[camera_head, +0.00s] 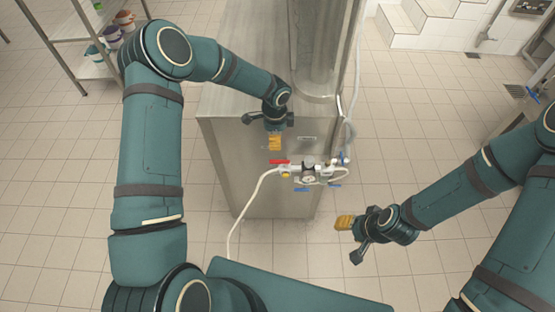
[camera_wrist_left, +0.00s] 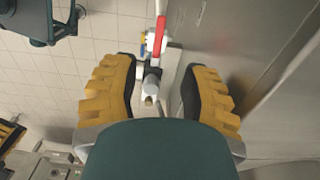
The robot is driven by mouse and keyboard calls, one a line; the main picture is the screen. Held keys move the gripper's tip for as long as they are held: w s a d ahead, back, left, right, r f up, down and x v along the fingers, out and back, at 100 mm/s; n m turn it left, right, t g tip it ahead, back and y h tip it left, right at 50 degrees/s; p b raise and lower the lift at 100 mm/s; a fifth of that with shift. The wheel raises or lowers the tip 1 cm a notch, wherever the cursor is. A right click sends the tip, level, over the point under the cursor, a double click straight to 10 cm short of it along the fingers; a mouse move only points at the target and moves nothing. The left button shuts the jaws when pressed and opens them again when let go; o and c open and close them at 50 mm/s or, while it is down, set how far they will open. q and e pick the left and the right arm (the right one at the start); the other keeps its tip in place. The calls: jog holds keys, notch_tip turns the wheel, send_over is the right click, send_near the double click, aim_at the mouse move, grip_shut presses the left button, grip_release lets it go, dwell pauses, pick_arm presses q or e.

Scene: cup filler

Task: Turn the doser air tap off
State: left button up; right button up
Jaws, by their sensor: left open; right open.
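A small valve assembly with a gauge (camera_head: 308,174) is mounted on the front of the steel cabinet. Blue handles (camera_head: 302,189) show lower and to the right; no label tells which is the doser air tap. My left gripper (camera_head: 274,144) is open, close to the red handle and apparently not touching it. My right gripper (camera_head: 345,222) is open and empty, right of the cabinet.
The steel cabinet (camera_head: 225,140) stands directly behind the valves. A white hose (camera_head: 240,208) runs from the assembly down to the floor on the left. A shelf rack (camera_head: 88,68) with tubs is at the upper left. Tiled floor (camera_head: 415,110) lies open to the right.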

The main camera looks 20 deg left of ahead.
aim_at(275, 161)
pick_arm(q)
notch_tip(275, 161, down, 13)
jog(key=shift+r, duration=0.2)
dwell(0.3)
grip_shut()
